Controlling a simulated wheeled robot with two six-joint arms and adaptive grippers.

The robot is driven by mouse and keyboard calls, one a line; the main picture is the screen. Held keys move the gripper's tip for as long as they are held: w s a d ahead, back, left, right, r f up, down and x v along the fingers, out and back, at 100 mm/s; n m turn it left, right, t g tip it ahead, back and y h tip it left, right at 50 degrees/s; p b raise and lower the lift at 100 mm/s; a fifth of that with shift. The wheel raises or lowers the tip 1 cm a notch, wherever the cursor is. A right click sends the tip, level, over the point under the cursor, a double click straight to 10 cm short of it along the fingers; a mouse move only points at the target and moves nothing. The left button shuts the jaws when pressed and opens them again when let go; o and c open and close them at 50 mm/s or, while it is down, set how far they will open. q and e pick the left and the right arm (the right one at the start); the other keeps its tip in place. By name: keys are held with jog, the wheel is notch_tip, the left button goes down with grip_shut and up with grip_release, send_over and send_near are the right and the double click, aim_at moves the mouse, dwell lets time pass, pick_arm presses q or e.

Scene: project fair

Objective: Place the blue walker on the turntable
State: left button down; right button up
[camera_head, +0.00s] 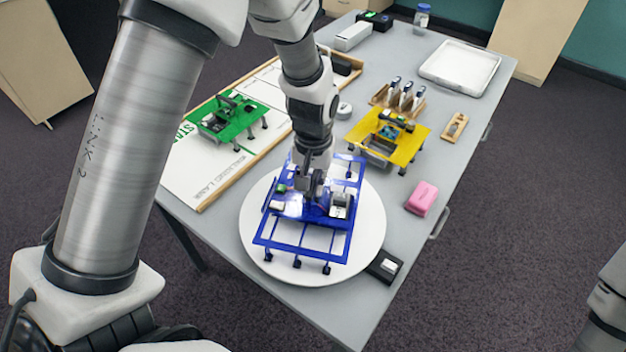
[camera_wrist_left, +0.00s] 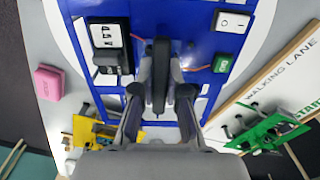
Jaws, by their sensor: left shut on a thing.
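The blue walker (camera_head: 305,232), a blue frame with legs and small electronics on top, is over the white round turntable (camera_head: 262,190). I cannot tell whether its feet touch the disc. My left gripper (camera_head: 312,198) reaches down from above and is shut on the middle of the walker. In the left wrist view the fingers (camera_wrist_left: 160,100) close on a dark upright part on the walker's blue deck (camera_wrist_left: 180,25). The turntable's pale disc (camera_wrist_left: 60,30) shows beside it there. My right gripper is not in view; only part of my right arm shows at the right edge.
A green walker (camera_head: 228,118) stands on the white walking-lane board (camera_head: 200,175) at left. A yellow walker (camera_head: 388,138), a pink block (camera_head: 421,198) and a small black box (camera_head: 384,266) are near the turntable. A white tray (camera_head: 459,66) lies at the far end.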

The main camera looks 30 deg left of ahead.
pick_arm(q)
jog(key=c, duration=1.2)
grip_release()
jog(key=shift+f, duration=0.1)
notch_tip(320, 180, up, 12)
jog(key=shift+r, duration=0.2)
